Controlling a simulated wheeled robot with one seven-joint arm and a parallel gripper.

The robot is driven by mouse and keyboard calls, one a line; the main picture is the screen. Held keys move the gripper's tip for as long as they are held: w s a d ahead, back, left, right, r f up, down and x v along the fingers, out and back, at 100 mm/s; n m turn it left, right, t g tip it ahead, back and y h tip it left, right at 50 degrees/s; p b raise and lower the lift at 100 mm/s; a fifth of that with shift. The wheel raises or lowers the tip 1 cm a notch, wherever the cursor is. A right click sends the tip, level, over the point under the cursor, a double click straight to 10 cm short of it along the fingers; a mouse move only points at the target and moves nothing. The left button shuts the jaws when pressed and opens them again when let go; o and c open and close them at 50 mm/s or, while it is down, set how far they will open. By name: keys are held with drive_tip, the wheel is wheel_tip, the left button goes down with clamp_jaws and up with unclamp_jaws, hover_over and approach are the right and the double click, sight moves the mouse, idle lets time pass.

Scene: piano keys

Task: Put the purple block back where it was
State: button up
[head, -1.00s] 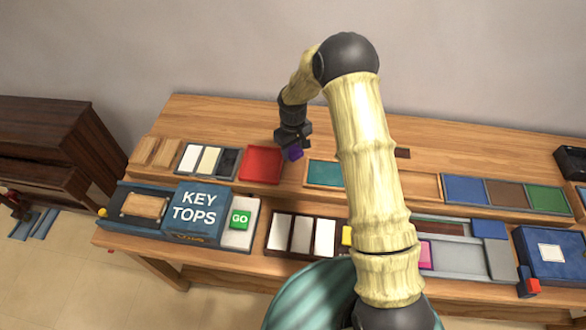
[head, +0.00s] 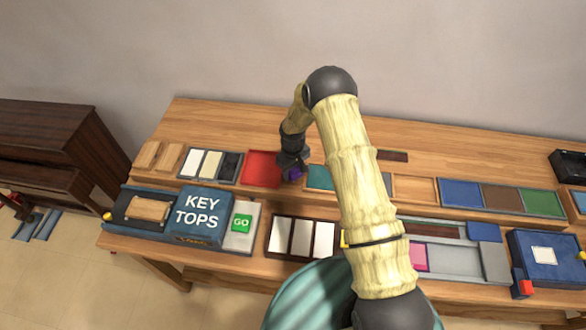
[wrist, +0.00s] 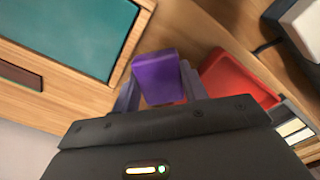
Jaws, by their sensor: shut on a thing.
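The purple block (wrist: 157,75) is held between the two fingers of my gripper (wrist: 160,88) in the wrist view. In the head view the purple block (head: 293,173) shows small and dark under my gripper (head: 291,168). It is beside the right edge of the red tray (head: 262,168), between it and the teal panel (head: 320,177). The red tray also shows right of the block in the wrist view (wrist: 236,78). I cannot tell whether the block touches the wood below.
Left of the red tray are white, cream and dark panels (head: 210,164). In front stand the KEY TOPS box (head: 201,217), a green GO button (head: 241,222) and a rack of white keys (head: 301,237). Blue, brown and green panels (head: 501,197) lie at the right.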

sight(293, 170)
drive_tip(key=shift+f, duration=0.2)
drive_tip(key=shift+f+b, duration=0.2)
drive_tip(key=shift+b, duration=0.1)
drive_tip(key=o, duration=0.8)
drive_tip(key=shift+o, duration=0.2)
drive_tip(key=shift+r, duration=0.15)
wheel_tip(293, 170, up, 12)
drive_tip(key=b, duration=0.4)
